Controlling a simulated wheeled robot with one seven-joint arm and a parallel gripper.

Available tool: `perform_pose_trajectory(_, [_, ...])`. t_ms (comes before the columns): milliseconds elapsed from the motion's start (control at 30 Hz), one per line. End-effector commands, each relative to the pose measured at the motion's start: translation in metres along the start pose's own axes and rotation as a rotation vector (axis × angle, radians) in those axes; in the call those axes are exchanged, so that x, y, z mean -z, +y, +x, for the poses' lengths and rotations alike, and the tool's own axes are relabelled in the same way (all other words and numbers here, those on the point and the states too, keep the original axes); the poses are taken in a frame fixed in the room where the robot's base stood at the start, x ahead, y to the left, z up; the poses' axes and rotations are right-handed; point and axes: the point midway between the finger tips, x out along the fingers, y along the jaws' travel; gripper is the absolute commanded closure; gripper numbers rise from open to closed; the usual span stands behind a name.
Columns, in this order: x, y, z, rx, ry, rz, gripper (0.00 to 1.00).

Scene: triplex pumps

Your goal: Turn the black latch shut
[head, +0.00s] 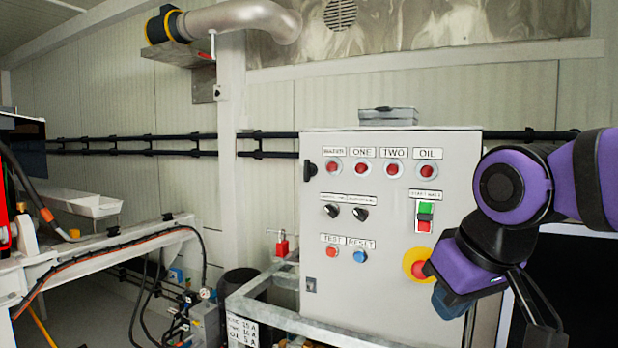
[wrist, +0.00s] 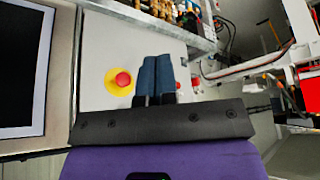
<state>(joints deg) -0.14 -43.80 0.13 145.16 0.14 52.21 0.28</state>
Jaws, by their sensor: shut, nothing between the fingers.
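The grey control cabinet (head: 390,270) stands in front of me with its door face toward me. A black latch (head: 310,171) sits at the upper left edge of the door in the head view. A second, smaller dark latch (head: 311,285) is low on the same edge. I cannot tell how either is turned. My gripper (head: 449,305) is in front of the cabinet's lower right, well apart from the black latch. In the wrist view its blue fingers (wrist: 158,75) are together and empty, beside the red emergency stop (wrist: 123,80). The black latch is not clearly seen there.
The door carries red lamps, switches, green and red buttons (head: 425,216), and the yellow-ringed emergency stop (head: 417,264) close to my gripper. A metal rail frame (head: 262,290) with a red padlock (head: 282,246) stands at lower left. A dark screen (wrist: 20,68) is beside the cabinet.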

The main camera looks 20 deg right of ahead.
Motion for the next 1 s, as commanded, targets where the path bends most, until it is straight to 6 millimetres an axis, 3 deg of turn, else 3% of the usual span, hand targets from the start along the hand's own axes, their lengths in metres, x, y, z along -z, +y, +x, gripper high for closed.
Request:
perform_pose_trajectory(500, [0.001,0.0,0.0,0.0,0.0,0.001,1.0])
perform_pose_trajectory(633, [0.013,-0.001,-0.005,0.003,0.005,0.018,1.0])
perform_pose_trajectory(767, [0.046,-0.003,-0.018,0.011,0.02,0.075,1.0])
perform_pose_trajectory(1000, [0.143,-0.009,-0.05,0.037,0.061,0.247,1.0])
